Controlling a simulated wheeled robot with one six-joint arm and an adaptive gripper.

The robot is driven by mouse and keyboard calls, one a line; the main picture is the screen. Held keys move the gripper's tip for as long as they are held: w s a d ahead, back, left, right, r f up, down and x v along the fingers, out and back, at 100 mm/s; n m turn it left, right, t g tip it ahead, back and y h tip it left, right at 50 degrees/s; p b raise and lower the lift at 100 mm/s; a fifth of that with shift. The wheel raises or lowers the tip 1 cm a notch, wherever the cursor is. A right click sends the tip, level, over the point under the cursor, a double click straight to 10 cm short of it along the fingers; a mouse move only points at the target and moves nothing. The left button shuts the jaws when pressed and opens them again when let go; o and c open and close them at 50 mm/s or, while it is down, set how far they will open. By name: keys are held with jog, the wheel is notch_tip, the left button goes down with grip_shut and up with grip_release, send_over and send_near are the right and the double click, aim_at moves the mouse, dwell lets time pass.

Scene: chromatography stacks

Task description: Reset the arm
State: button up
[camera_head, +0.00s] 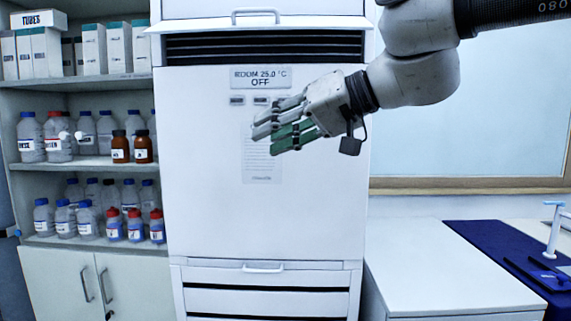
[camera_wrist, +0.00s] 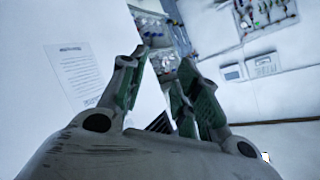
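My arm reaches in from the top right in the head view. My gripper (camera_head: 262,141) is in front of the white cabinet (camera_head: 210,190), below its display panel, with its fingers pointing left. In the wrist view, my gripper (camera_wrist: 165,75) shows its green-padded fingers spread apart with a gap between them. Nothing is held between the fingers. Whether the gripper touches the cabinet front cannot be told.
Shelves (camera_head: 95,163) with boxes and several bottles stand at the left. A white counter (camera_head: 440,280) is at the lower right, with a blue mat (camera_head: 490,240) beside it. A framed panel (camera_head: 500,110) is on the wall behind my arm.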

jog(key=s+d+f+g+h, duration=0.15)
jog(key=d+f+h, duration=0.45)
jog(key=d+f, duration=1)
jog(key=s+d+f+m+h, duration=0.2)
jog(key=s+d+f+h, duration=0.1)
jog(key=d, duration=0.8)
jog(key=s+d+f+m+h, duration=0.2)
jog(key=s+d+f+h, duration=0.1)
jog(key=d, duration=0.8)
jog(key=shift+s+m, duration=0.4)
jog(key=shift+s, duration=0.5)
jog(key=shift+c, duration=0.2)
